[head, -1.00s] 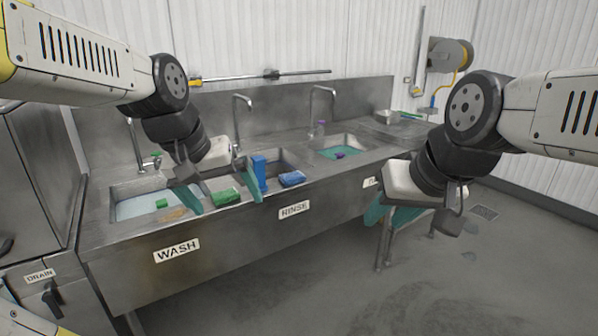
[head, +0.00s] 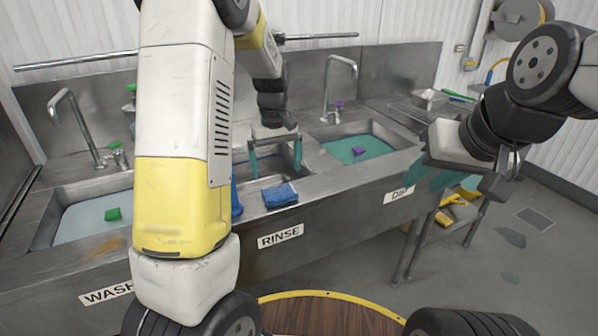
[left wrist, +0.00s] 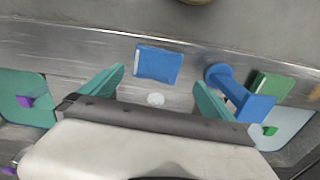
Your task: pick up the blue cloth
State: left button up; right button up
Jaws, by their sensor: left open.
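The blue cloth (head: 280,195) lies folded on the steel counter's front ledge, above the RINSE label. In the left wrist view the cloth (left wrist: 158,63) is near the top middle, just beyond the fingertips. My left gripper (head: 275,170) is open and empty over the middle sink, behind the cloth and apart from it. Its two teal fingers (left wrist: 160,76) are spread wide in the left wrist view. My right gripper (head: 440,177) hangs at the right, near the DIP label, away from the cloth; I cannot tell how its fingers stand.
A blue upright object (head: 237,196) stands close left of the cloth, partly hidden by my left arm. A green block (left wrist: 271,87) lies beyond it in the wrist view. Sinks hold a green piece (head: 113,214) and a purple piece (head: 358,151). Faucets (head: 340,85) rise behind.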

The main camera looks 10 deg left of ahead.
aim_at(280, 191)
pick_arm(q)
jog(key=shift+w+f, duration=0.35)
notch_tip(280, 191, down, 7)
jog(key=shift+d+f, duration=0.15)
jog(key=shift+f, duration=0.05)
jog(key=c, duration=1.1)
jog(key=shift+r, duration=0.15)
